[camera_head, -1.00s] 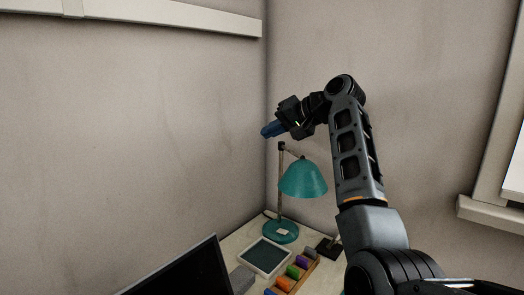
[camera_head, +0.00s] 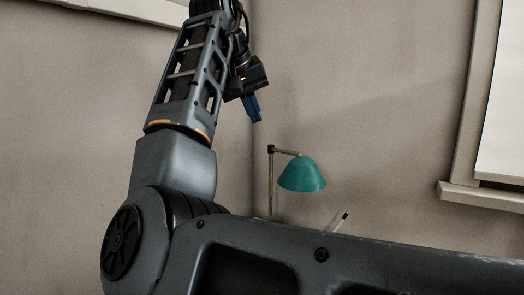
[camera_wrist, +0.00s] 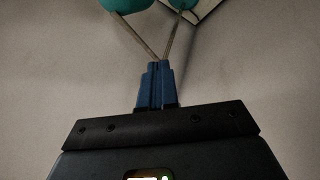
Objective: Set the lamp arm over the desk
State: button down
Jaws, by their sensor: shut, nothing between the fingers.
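The lamp shows a teal shade (camera_head: 302,176) hanging from a short arm at the top of a thin upright post (camera_head: 270,185) in the head view. Its base and the desk are hidden behind my arm there. My gripper (camera_head: 254,112) is shut and empty, fingers pointing down, above and slightly left of the post top in the picture. In the wrist view my blue fingers (camera_wrist: 157,82) are together. Two thin lamp rods meet beside or behind their tips; contact cannot be told. Teal lamp parts (camera_wrist: 126,5) show at the top edge.
My own arm links fill the lower and left part of the head view. Plain walls (camera_head: 380,100) meet in a corner behind the lamp. A window frame (camera_head: 466,150) is at right. A pale desk corner (camera_wrist: 206,8) shows in the wrist view.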

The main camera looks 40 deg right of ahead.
jog(key=d+f, duration=0.8)
jog(key=f, duration=0.1)
jog(key=shift+s+d+g+b, duration=0.15)
jog(key=shift+s+g+b, duration=0.15)
jog(key=shift+s+b, duration=0.15)
jog(key=shift+r, duration=0.1)
